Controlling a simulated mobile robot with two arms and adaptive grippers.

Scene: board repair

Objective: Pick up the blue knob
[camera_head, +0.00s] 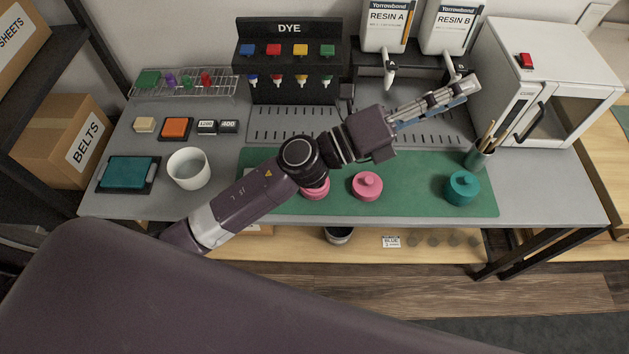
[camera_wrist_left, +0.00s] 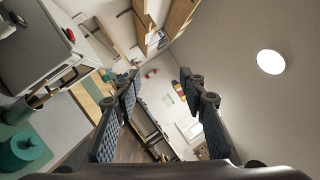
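No loose blue knob is clearly seen. A small blue block (camera_head: 246,49) sits at the left of the black dye stand (camera_head: 290,91), with a blue-tipped nozzle (camera_head: 252,79) below it. A teal round piece with a knob on top (camera_head: 462,188) stands on the green mat (camera_head: 415,204); it also shows in the left wrist view (camera_wrist_left: 23,151). My left gripper (camera_head: 466,88) reaches over the back right, above the grey drip tray by the white oven. Its fingers are spread and empty in the left wrist view (camera_wrist_left: 159,80). My right gripper is not in view.
Two pink round pieces are on the mat, one (camera_head: 367,186) clear and one (camera_head: 316,190) partly under my left arm. A cup of sticks (camera_head: 479,157) and the white oven (camera_head: 541,80) stand close right. Resin bottles (camera_head: 387,25) stand behind. A white bowl (camera_head: 189,168) is left.

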